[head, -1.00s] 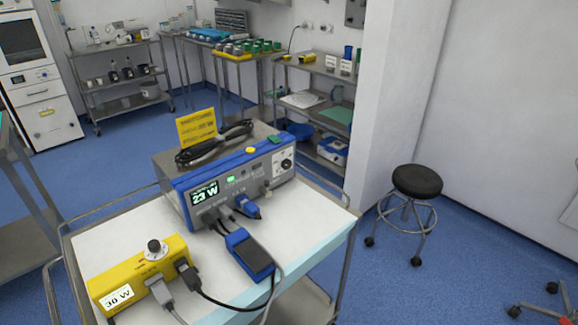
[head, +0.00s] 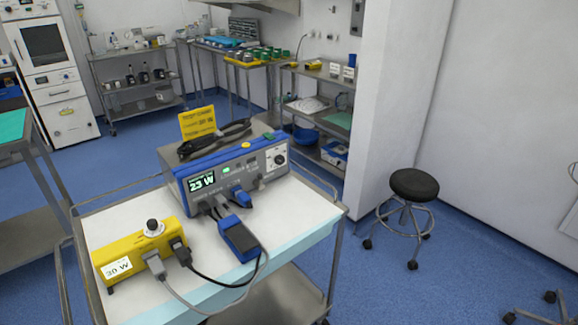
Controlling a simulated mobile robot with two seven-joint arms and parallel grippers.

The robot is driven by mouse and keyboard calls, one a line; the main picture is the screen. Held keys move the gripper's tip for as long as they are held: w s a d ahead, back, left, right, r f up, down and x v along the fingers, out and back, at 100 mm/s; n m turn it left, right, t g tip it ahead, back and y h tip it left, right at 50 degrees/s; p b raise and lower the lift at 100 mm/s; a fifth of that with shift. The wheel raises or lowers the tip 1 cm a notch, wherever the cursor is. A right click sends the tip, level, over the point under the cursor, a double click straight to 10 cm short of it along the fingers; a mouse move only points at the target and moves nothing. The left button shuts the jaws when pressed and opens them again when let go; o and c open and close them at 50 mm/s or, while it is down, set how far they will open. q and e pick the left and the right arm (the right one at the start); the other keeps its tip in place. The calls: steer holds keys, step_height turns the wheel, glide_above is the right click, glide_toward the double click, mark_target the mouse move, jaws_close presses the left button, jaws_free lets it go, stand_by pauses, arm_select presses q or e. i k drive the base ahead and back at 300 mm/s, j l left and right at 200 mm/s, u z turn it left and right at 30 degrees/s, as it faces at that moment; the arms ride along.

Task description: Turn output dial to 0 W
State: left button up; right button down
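The generator (head: 225,175), a blue and grey box, stands on a white-topped cart (head: 300,205). Its display (head: 201,182) reads 23 W. A round dial (head: 277,159) with a dark centre is at the right end of its front panel. A yellow box (head: 135,250) stands at the cart's front left, with a black-and-silver knob (head: 153,227) on top and a 30 W label (head: 117,268). Neither of my grippers is in view.
A blue pedal-like block (head: 239,240) and cables lie in front of the generator. A yellow sign (head: 197,122) and a coiled black cable (head: 213,140) sit on top of it. A black stool (head: 414,185) stands right of the cart on open blue floor. Shelves line the back.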

mark_target(279, 160)
steer(key=i+l, duration=0.1)
steer(key=l, duration=0.2)
steer(key=l+u, duration=0.1)
steer(key=l, duration=0.25)
steer(key=i+l, duration=0.2)
steer(key=l, duration=0.15)
steer(key=i+l+u, duration=0.1)
steer(key=l, duration=0.25)
steer(key=i+l, duration=0.25)
steer(key=l, duration=0.15)
steer(key=i+l+u, duration=0.1)
steer(key=l, duration=0.25)
steer(key=i, duration=0.05)
